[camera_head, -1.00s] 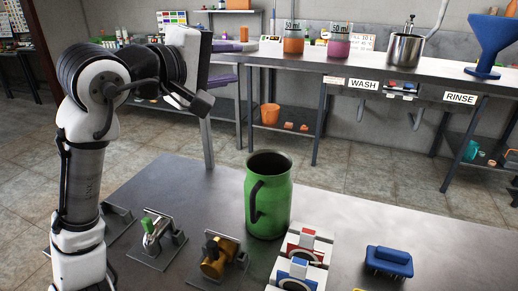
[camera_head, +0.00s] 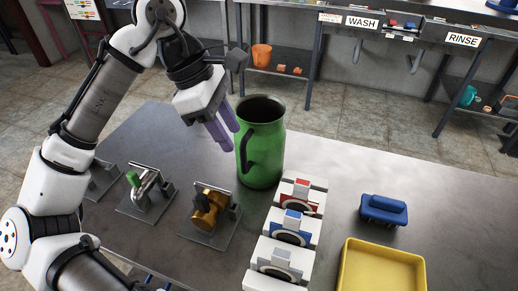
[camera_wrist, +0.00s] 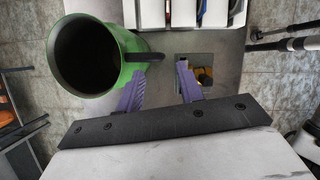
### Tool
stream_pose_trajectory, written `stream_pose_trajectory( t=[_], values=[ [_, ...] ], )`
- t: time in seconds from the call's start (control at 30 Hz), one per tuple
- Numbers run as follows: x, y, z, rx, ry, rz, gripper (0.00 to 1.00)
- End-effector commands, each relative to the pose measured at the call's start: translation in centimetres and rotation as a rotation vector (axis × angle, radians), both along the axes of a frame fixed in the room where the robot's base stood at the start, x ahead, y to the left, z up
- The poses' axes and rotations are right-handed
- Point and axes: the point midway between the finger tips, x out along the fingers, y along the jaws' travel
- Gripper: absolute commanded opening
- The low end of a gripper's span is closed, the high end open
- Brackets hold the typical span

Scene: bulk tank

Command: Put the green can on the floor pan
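The green can (camera_head: 268,150) stands upright on the metal table, open at the top, with a dark handle (camera_head: 249,150) on its left side. In the wrist view the can (camera_wrist: 62,80) is at the left, seen from above, and its handle (camera_wrist: 146,57) points right, just ahead of the gap between the fingers. My gripper (camera_head: 231,140) has purple fingers spread apart and empty, close to the can's handle side; it also shows in the wrist view (camera_wrist: 161,68). A yellow tray (camera_head: 413,263), empty where visible, lies at the lower right; I cannot tell whether it is the floor pan.
Metal fixtures, one with a brass valve (camera_head: 207,208) and one with a green tip (camera_head: 133,179), stand left of the can. White blocks (camera_head: 287,230) and a blue brush (camera_head: 384,209) stand to its right. The table right of the can is mostly clear.

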Motion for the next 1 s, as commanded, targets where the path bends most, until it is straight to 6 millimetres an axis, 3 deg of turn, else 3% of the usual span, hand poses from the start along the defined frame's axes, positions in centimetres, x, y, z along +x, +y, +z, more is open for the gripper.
stream_pose_trajectory(
  t=[0.17,0.5,0.77,1.0],
  values=[
    [-0.1,-0.4,-1.1,-0.001,0.001,0.0,0.37],
    [-0.5,-1.7,-5.4,-0.001,-0.001,-0.001,0.37],
    [-0.5,-1.8,-5.7,0.0,-0.001,-0.001,0.37],
    [-0.5,-1.8,-5.6,-0.001,-0.001,-0.001,0.08]
  ],
)
